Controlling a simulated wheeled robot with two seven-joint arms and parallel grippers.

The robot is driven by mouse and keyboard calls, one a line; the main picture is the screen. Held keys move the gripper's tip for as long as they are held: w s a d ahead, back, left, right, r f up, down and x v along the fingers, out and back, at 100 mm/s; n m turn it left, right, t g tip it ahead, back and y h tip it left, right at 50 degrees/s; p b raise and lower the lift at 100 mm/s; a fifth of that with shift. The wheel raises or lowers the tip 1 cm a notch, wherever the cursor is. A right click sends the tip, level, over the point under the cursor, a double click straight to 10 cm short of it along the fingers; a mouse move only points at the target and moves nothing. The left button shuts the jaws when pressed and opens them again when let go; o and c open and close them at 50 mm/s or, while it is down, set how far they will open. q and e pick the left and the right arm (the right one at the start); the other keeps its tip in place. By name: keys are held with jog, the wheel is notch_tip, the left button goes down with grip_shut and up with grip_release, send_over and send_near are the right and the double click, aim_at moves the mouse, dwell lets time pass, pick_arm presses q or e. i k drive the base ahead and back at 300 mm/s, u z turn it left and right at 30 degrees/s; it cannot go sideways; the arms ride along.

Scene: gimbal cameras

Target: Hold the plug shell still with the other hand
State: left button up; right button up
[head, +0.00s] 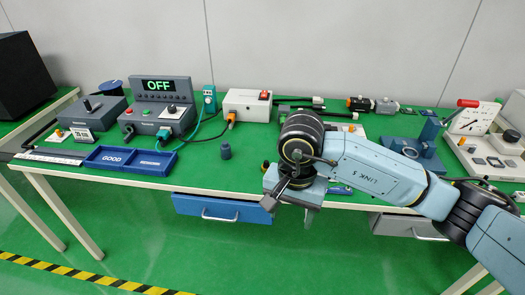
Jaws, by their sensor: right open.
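A small blue-grey cylindrical piece (226,151) stands upright on the green table top (205,170), left of my right arm. It may be the plug shell, but I cannot tell for sure. My right gripper (289,206) hangs at the table's front edge, pointing down and toward the viewer, to the right of and nearer than that piece. It is open, with nothing seen between its fingers. My right wrist and forearm hide part of the table behind it. My left gripper is not in view.
A blue GOOD tray (130,160) lies at the front left. Behind it stand an OFF display unit (160,100) and a white box with an orange plug (247,105). A blue press-like fixture (418,150) stands right. A blue drawer (222,208) hangs below the table.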

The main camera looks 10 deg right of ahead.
aim_at(225, 148)
jog(key=i, duration=1)
